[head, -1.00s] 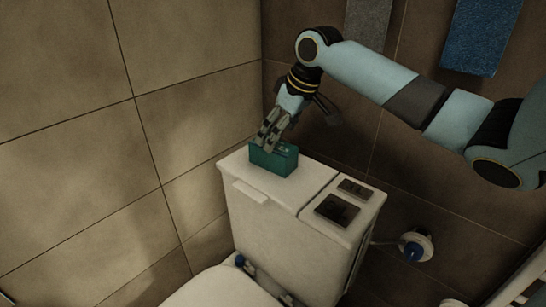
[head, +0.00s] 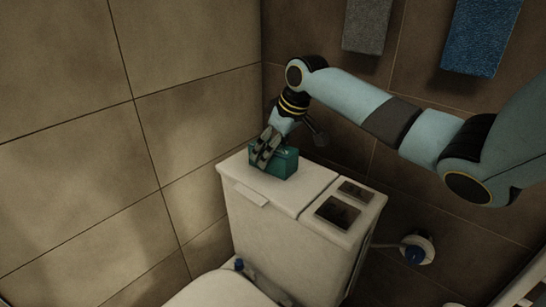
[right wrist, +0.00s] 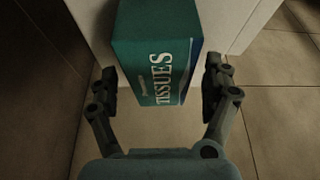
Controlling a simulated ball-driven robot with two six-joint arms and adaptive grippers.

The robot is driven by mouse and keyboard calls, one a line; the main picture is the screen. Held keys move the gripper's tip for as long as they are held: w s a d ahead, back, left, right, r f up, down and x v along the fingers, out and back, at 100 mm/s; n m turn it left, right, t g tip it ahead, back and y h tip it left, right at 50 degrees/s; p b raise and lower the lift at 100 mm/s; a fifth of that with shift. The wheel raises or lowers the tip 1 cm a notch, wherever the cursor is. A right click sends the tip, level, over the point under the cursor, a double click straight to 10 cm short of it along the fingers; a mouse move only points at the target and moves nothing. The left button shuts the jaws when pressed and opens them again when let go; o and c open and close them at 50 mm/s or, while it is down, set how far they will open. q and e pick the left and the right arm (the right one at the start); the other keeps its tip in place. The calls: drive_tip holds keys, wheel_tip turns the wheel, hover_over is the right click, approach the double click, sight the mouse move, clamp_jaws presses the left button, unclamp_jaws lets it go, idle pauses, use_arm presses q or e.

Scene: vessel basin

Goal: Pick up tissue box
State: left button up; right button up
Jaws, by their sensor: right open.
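The teal tissue box (head: 287,163) lies on the white toilet tank lid, near its left back part. In the right wrist view the box (right wrist: 152,58) shows the word "TISSUES" and sits between the two fingers. My right gripper (head: 262,157) is at the box, its fingers covering part of the box's left side in the head view. In the right wrist view my right gripper (right wrist: 160,92) is open, with a finger on each side of the box and a gap at each side. My left gripper is not in view.
The toilet tank (head: 265,218) has dark flush plates (head: 338,212) at its right end. Tiled walls stand close at the left and behind. A grey towel (head: 366,24) and a blue towel (head: 480,36) hang behind my right arm. A valve (head: 414,252) is at the lower right.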

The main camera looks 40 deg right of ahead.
drive_tip(key=shift+f, duration=0.2)
idle(0.3)
drive_tip(key=c, duration=1.3)
